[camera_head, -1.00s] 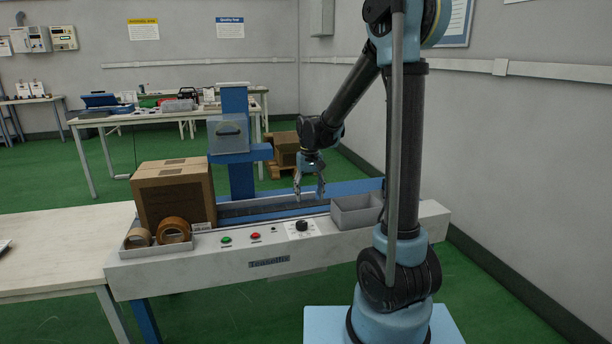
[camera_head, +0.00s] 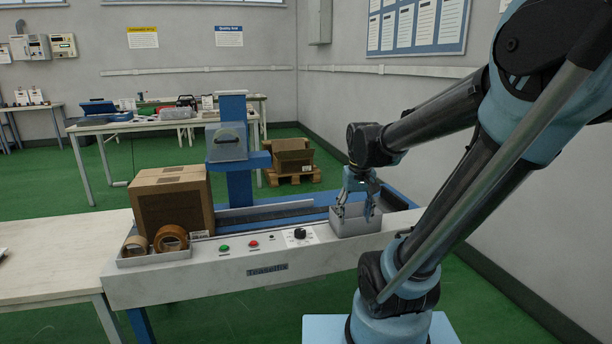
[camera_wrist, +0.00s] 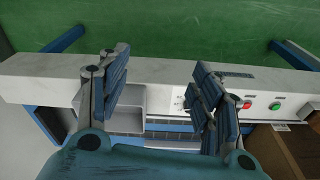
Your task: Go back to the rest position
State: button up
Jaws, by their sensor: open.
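My gripper (camera_head: 357,208) hangs fingers down above and in front of the grey bin at the right end of the machine, as seen in the head view. Its fingers are apart and nothing is between them. In the wrist view my gripper (camera_wrist: 165,95) shows its two padded fingers spread wide. My arm leans to the right in the head view and hides part of the machine's right end.
The machine (camera_head: 200,284) carries a cardboard box (camera_head: 172,205), tape rolls (camera_head: 171,238) in a tray, buttons, a knob and the grey bin (camera_head: 346,228). A blue column (camera_head: 237,185) stands behind the belt. Another box on a pallet (camera_head: 291,174) is on the green floor behind.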

jog(key=s+d+f, duration=0.2)
jog(key=s+f, duration=0.1)
jog(key=s, duration=0.2)
jog(key=s+d+f+m, duration=0.1)
jog(key=s+d+f, duration=0.1)
jog(key=s, duration=0.4)
jog(key=shift+d+f+t, duration=0.2)
jog(key=shift+f+t, duration=0.2)
jog(key=shift+s, duration=0.1)
jog(key=shift+w+f, duration=0.2)
jog(key=shift+w, duration=0.25)
